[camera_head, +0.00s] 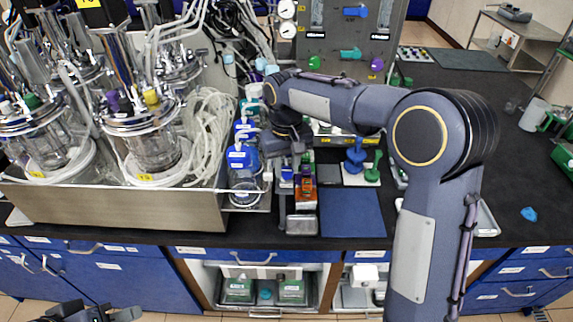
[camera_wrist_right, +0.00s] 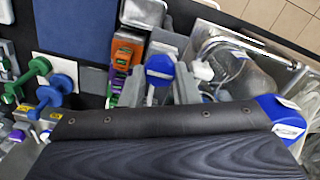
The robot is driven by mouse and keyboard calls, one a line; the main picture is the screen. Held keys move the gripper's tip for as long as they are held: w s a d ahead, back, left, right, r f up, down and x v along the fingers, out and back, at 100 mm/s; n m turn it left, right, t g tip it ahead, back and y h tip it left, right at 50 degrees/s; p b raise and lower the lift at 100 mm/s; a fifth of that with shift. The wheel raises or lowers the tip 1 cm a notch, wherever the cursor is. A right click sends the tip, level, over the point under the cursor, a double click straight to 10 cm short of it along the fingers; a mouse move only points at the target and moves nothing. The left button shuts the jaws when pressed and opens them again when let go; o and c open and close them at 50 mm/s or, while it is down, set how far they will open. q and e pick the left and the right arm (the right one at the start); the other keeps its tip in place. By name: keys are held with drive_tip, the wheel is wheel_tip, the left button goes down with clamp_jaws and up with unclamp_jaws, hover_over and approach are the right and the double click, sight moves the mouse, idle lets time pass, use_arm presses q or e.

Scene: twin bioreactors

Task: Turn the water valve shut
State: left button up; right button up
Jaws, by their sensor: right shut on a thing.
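Several coloured valve handles sit on the grey panel (camera_head: 335,35) at the back of the head view. Among them is a blue handle (camera_head: 355,12), lying roughly level; no label I can read marks it as water. My right gripper (camera_head: 296,165) is well below and in front of the panel, over the bench beside the blue-capped bottles. In the right wrist view it is shut on a blue-headed piece (camera_wrist_right: 160,67) with a pale stem, between its grey fingers. My left gripper (camera_head: 100,314) shows only partly at the bottom left edge.
Glass bioreactors (camera_head: 150,135) stand in a steel tray (camera_head: 120,205) at left. Blue-capped bottles (camera_head: 243,157) stand close to my right gripper. An orange block (camera_head: 305,190) and a dark blue mat (camera_head: 352,212) lie in front. The dark bench is clearer at right.

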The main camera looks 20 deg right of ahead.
sight(287, 170)
drive_tip(key=o, duration=1)
drive_tip(key=shift+c, duration=0.2)
wheel_tip(287, 170, up, 7)
drive_tip(key=shift+r, duration=0.4)
